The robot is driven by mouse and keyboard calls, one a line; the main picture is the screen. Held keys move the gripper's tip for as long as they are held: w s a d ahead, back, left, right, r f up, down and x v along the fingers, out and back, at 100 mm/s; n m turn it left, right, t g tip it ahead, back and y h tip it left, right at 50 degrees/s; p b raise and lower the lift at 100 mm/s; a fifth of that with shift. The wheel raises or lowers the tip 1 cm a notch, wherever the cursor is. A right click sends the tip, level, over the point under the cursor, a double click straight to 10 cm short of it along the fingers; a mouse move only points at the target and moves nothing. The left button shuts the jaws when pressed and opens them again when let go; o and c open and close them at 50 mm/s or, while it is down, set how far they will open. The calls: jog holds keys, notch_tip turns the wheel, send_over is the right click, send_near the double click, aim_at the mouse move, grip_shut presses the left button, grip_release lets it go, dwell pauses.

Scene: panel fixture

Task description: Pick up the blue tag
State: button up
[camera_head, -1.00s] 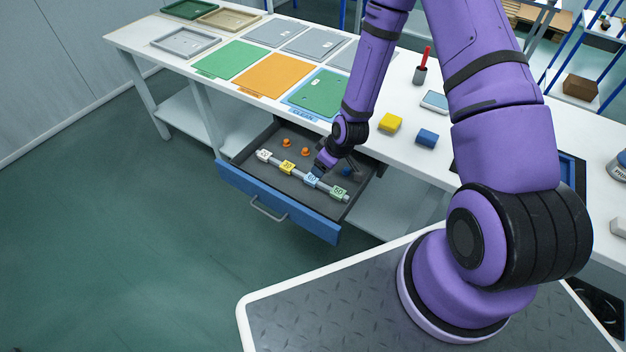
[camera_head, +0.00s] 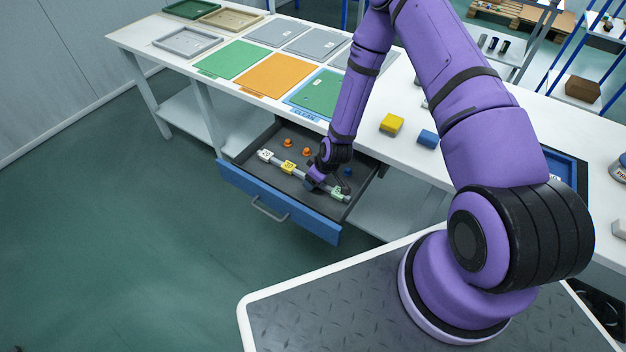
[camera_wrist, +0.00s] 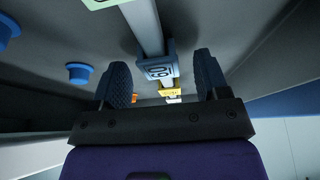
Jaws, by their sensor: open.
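The blue tag (camera_wrist: 157,68) hangs on a grey bar (camera_wrist: 143,25) in the open drawer. In the wrist view it shows a number and lies between and beyond my two fingers. My gripper (camera_wrist: 160,80) is open, with one dark finger on each side of the tag and no visible contact. In the head view my gripper (camera_head: 311,183) is down in the drawer over the bar, and it hides the blue tag there.
The same bar carries a white tag (camera_head: 265,155), a yellow tag (camera_head: 288,167) and a green tag (camera_head: 340,194). Orange knobs (camera_head: 288,143) and a blue knob (camera_head: 347,172) stand on the drawer floor. The drawer front (camera_head: 280,203) and worktop edge bound the space.

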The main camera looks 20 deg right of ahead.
jog(key=shift+w+f, duration=0.1)
jog(key=shift+f, duration=0.2)
jog(key=shift+c, duration=0.2)
jog(key=c, duration=0.9)
jog(key=shift+c, duration=0.3)
jog(key=shift+r, duration=0.15)
